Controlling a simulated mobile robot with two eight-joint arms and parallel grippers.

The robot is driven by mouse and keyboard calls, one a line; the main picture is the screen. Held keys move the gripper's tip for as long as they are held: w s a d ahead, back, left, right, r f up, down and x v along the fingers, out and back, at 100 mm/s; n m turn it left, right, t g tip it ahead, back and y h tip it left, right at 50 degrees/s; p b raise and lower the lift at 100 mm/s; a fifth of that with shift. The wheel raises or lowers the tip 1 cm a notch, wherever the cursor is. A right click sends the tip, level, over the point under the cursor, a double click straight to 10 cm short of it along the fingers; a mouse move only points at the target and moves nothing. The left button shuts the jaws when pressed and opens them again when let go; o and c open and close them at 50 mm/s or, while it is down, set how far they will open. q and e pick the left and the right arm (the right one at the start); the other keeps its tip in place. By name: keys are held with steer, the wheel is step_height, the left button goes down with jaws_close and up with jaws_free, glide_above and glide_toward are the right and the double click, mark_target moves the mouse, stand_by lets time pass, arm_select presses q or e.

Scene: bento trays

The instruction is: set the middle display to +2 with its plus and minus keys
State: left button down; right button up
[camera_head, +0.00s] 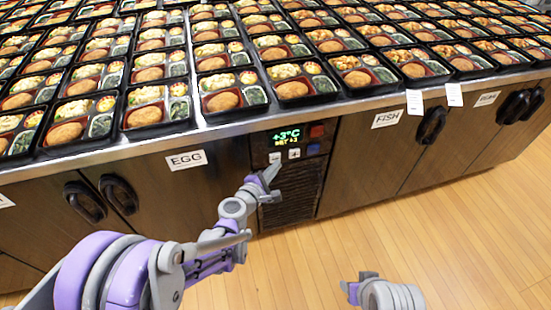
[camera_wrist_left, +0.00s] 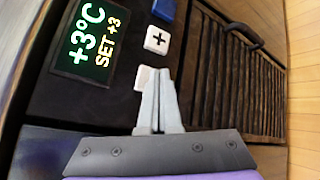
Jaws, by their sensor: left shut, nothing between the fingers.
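The display (camera_head: 287,136) on the cabinet front reads +3°C in large green digits with SET +3 below; it also shows turned on its side in the left wrist view (camera_wrist_left: 90,42). Below it are the white plus key (camera_head: 294,154) and the white minus key (camera_head: 275,157). The plus key (camera_wrist_left: 157,40) is clear in the left wrist view; the minus key (camera_wrist_left: 143,78) is partly hidden by my fingers. My left gripper (camera_head: 273,170) is shut and empty, its tips at the minus key; I cannot tell whether they touch. My right gripper (camera_head: 359,287) is low, away from the cabinet.
A red button (camera_head: 317,131) and a blue button (camera_head: 313,149) sit right of the display. A slatted vent (camera_head: 292,194) is below. Many bento trays cover the counter above. Black door handles (camera_head: 431,125) stick out on both sides. The wooden floor (camera_head: 420,220) is clear.

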arm_select(q)
steer(key=shift+w+a, duration=0.2)
steer(key=shift+w, duration=0.3)
stand_by(0.7)
steer(key=shift+s, duration=0.1)
steer(key=shift+s+d, duration=0.3)
steer(key=shift+s, duration=0.5)
steer(key=shift+s+d, duration=0.25)
steer(key=shift+s, duration=0.55)
steer(key=shift+s+d, duration=0.3)
steer(key=shift+s, duration=0.45)
steer(key=shift+s+d, duration=0.25)
steer(key=shift+s, duration=0.55)
